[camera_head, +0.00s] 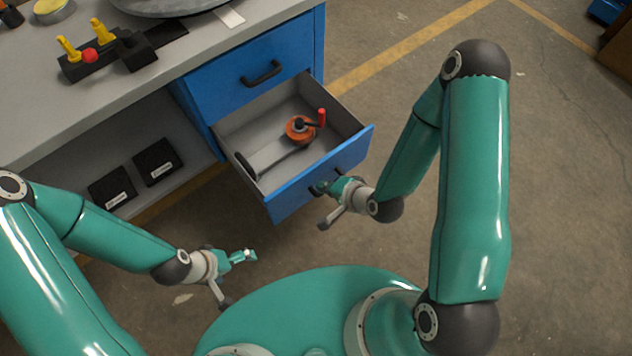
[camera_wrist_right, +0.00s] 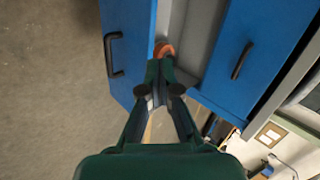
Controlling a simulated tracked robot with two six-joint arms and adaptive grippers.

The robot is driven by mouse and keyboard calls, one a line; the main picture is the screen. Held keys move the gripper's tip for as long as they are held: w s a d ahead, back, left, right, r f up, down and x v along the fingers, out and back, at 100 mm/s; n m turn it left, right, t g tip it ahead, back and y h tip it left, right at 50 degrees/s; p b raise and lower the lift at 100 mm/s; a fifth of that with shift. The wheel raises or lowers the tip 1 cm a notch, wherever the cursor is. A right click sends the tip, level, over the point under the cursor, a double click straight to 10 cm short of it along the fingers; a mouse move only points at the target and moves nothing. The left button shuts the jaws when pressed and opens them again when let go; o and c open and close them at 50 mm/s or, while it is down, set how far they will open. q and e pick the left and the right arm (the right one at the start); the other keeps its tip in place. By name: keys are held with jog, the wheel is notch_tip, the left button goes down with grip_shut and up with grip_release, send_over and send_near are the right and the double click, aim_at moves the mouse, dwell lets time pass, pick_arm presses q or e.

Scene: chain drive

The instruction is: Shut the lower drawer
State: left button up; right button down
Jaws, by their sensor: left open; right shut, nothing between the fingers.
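The lower drawer (camera_head: 290,195) of the blue cabinet is pulled well out, its inside showing. It also shows in the right wrist view (camera_wrist_right: 135,35), with its dark handle (camera_wrist_right: 113,55) to the left of my fingers. My right gripper (camera_head: 330,187) is shut and empty, close in front of the drawer front near its handle; I cannot tell whether it touches. In the right wrist view its fingertips (camera_wrist_right: 159,66) overlap the drawer's edge. My left gripper (camera_head: 250,256) is open and empty, below and left of the drawer, apart from it.
An orange tool with a red-tipped crank (camera_head: 300,128) lies in the drawer. The upper drawer (camera_head: 245,80) is shut. The grey worktop (camera_head: 75,105) bears a black holder with yellow parts (camera_head: 90,60). Two black boxes (camera_head: 158,161) sit on the open shelf.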

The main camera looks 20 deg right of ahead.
jog(key=d+f+m+h+b, duration=0.1)
jog(key=d+f+m+b, duration=0.1)
jog(key=d+f+b, duration=0.45)
pick_arm(q)
notch_tip(320, 180, down, 22)
jog(key=b, duration=1.3)
jog(key=shift+f+b, duration=0.2)
jog(key=shift+b, duration=0.15)
pick_arm(e)
send_near(310, 174)
jog(key=shift+t, duration=0.4)
jog(key=shift+s+f+x, duration=0.15)
jog(key=shift+x, duration=1.5)
jog(key=shift+s+f+x, duration=0.15)
jog(key=shift+x, duration=1.45)
